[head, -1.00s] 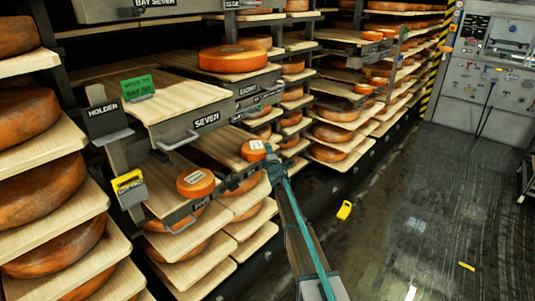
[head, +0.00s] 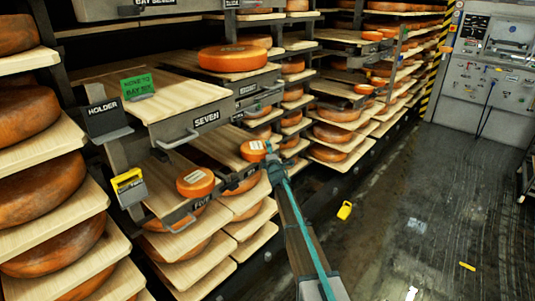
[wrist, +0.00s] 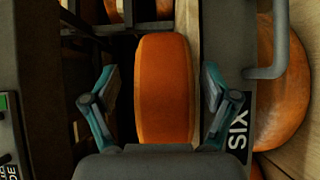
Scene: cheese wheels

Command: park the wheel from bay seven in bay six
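A small orange cheese wheel (head: 253,150) with a pale label sits on the pulled-out board of bay six (head: 222,146). In the wrist view the wheel (wrist: 166,88) stands between my fingers, beside the SIX plate (wrist: 237,122). My gripper (head: 272,158) is at the wheel's right side in the head view. In the wrist view my gripper (wrist: 160,95) is open, with a narrow gap showing on each side of the wheel. The bay seven board (head: 180,92) is pulled out and bare. A green tag (head: 138,86) reading "MOVE TO BAY SIX" stands on it.
Another small wheel (head: 195,182) sits on the bay five board below. A large wheel (head: 232,57) lies on the board behind bay seven. The HOLDER plate (head: 107,119) and a yellow tag (head: 128,182) are at the rack's left post. The floor (head: 440,200) at right is mostly clear.

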